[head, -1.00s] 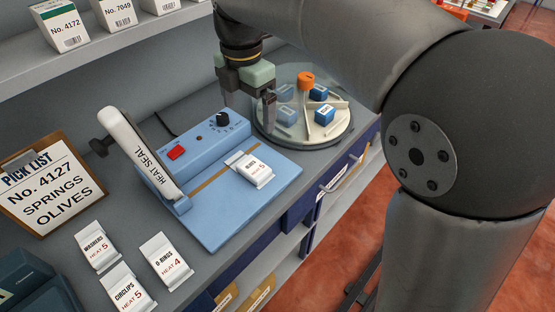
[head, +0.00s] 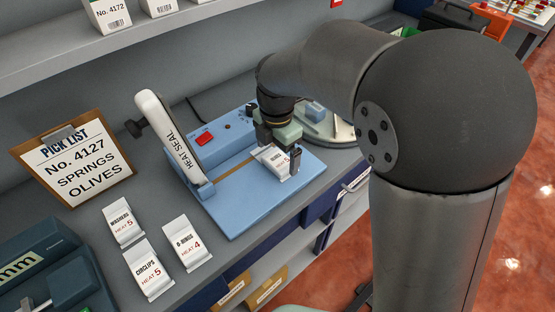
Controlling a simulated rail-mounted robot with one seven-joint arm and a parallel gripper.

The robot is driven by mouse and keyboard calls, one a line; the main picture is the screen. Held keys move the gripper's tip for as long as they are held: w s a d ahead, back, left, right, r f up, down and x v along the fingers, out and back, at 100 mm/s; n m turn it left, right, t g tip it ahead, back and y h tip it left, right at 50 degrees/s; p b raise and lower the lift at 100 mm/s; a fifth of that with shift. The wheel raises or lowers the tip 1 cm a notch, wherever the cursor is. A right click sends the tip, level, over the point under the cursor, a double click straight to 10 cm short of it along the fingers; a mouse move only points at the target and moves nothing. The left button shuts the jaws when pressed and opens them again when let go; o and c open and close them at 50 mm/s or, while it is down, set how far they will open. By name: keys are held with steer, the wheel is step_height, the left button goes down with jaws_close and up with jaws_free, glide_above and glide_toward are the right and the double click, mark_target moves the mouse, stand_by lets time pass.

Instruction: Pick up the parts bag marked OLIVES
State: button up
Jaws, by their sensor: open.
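A small white parts bag (head: 273,163) lies on the blue plate of the heat sealer (head: 250,205); its print is too small here to read surely. My gripper (head: 277,156) is low over this bag, jaws open. One finger shows at the bag's right side; the other is partly hidden at its far left. I cannot tell whether the fingers touch the bag. The clipboard pick list (head: 73,165) at the left reads No. 4127, SPRINGS, OLIVES.
Bags marked WASHERS (head: 123,221), O-RINGS (head: 186,243) and CIRCLIPS (head: 149,269) lie on the bench in front. The sealer's raised white arm (head: 171,137) stands left of my gripper. A round turntable (head: 342,134) is behind my arm. A shelf with boxes runs above.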

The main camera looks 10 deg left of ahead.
mark_target(273, 158)
steer(key=shift+f, duration=1.3)
steer(key=c, duration=1.2)
steer(key=shift+r, duration=0.1)
